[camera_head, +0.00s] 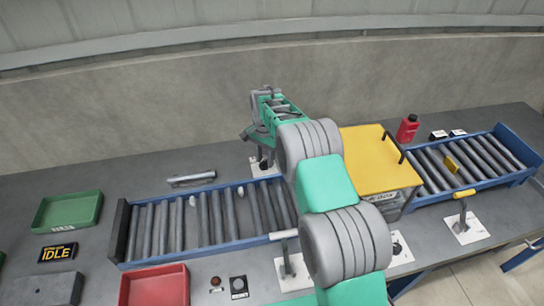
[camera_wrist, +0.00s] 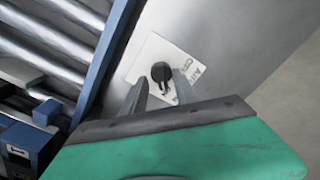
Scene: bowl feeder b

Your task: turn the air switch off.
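The air switch shows in the wrist view as a black round knob (camera_wrist: 161,71) with a short pointer, on a white plate (camera_wrist: 147,52) with partly hidden lettering that seems to include "AIR". My gripper (camera_wrist: 160,84) is open, with a grey finger on either side of the knob as seen from the wrist. I cannot tell whether a finger touches the knob. In the head view my gripper (camera_head: 263,140) appears behind the left roller conveyor, over a small white plate (camera_head: 257,170). The knob there is hidden.
A blue-railed roller conveyor (camera_head: 150,257) runs close beside the plate. A yellow-topped box (camera_head: 375,160) stands right of my arm. A second plate with a black knob (camera_head: 397,247) sits at the front.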

